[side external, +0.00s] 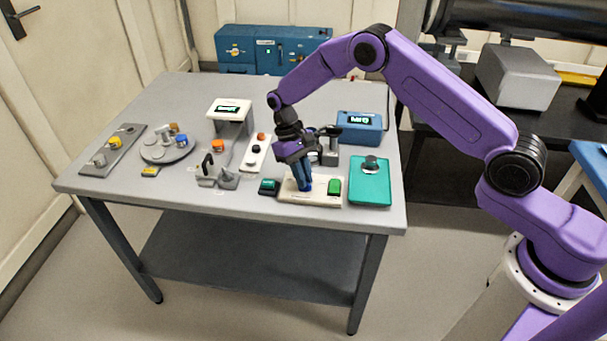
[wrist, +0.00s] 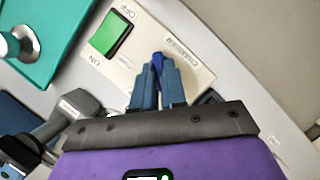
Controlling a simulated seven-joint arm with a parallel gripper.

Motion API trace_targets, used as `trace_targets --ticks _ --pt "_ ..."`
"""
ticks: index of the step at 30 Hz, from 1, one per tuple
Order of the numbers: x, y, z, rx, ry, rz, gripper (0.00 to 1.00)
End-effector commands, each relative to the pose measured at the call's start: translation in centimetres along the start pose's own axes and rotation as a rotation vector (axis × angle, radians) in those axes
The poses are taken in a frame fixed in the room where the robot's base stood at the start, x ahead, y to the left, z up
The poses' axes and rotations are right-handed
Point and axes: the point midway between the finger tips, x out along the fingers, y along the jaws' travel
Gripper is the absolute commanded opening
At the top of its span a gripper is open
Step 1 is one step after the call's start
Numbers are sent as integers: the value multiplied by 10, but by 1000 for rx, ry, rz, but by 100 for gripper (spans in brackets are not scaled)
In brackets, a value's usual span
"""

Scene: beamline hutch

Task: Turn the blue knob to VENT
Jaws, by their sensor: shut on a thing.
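The blue knob (wrist: 157,60) sits on a cream panel (wrist: 128,76) and shows between my fingertips in the wrist view. My gripper (wrist: 158,70) is shut on it from above. In the side view my gripper (side external: 304,187) reaches down to the same cream panel (side external: 288,193), and its fingers hide most of the knob. A green rocker switch (wrist: 107,37), with OFF and ON labels, is on the panel beside the knob. Small lettering by the knob is too blurred to read, so I cannot tell which mark the knob points at.
A teal plate (side external: 370,190) with a metal knob lies right of the panel. A small dark box with a green top (side external: 268,187) lies left of it. A blue display box (side external: 360,127) stands behind. The table's front edge (side external: 230,208) is close.

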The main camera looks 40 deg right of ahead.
Motion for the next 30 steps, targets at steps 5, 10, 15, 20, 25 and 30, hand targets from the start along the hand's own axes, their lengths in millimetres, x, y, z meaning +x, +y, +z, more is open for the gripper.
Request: trace_targets --ticks 5,10,15,20,25,30 --pt "0 -1 0 -88 0 37 0" --pt "0 -1 0 -139 0 58 0" --pt "0 -1 0 -160 0 66 0" --pt "0 -1 0 -166 1 69 0" --pt "0 -1 0 -166 1 69 0" --pt "0 -1 0 -165 1 68 37"
